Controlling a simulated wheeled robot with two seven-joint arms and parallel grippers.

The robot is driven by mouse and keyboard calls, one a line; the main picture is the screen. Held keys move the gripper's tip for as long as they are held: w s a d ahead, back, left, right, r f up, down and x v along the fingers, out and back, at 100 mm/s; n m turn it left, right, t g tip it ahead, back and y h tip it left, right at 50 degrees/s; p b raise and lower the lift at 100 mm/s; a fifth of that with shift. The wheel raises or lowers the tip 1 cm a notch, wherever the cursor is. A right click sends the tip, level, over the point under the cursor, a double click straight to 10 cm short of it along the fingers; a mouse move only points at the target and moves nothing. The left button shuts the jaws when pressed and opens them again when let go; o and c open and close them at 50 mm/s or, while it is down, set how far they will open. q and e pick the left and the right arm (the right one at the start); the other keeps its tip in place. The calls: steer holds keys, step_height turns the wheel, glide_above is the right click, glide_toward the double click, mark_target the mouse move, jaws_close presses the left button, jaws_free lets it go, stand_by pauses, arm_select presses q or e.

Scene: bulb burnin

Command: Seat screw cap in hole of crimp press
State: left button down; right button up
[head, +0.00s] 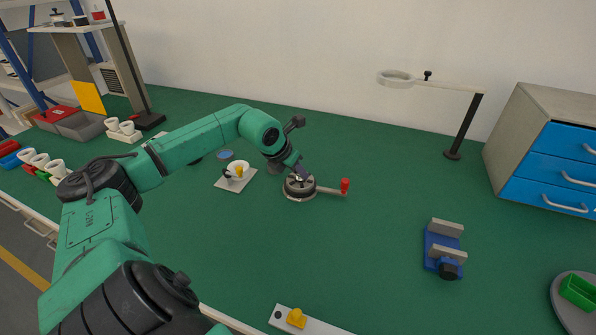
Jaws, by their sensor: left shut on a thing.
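The crimp press (299,191) is a round dark and metal base on the green bench, with a lever that ends in a red knob (345,185) pointing right. My left gripper (299,177) reaches in from the left and points down right over the middle of the press. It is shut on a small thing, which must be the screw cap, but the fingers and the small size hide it. I cannot tell whether the cap touches the hole. The hole itself is hidden behind the gripper. My right gripper is not in view.
A white plate with a cup-like fixture (236,174) stands left of the press. A blue vise (443,250) stands to the right. A magnifier lamp (462,125) and blue drawers (555,160) are at the back right. The bench between press and vise is clear.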

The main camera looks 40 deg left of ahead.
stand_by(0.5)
arm_select(q)
steer(key=shift+f+b, duration=0.65)
steer(key=shift+b, duration=0.1)
stand_by(0.8)
steer(key=shift+r, duration=0.2)
stand_by(0.6)
steer(key=shift+f+b, duration=0.2)
steer(key=shift+b, duration=0.15)
stand_by(0.4)
steer(key=shift+r, duration=0.25)
stand_by(0.6)
steer(key=shift+f+b, duration=0.25)
steer(key=shift+b, duration=0.05)
steer(key=shift+r, duration=0.15)
stand_by(0.5)
stand_by(0.5)
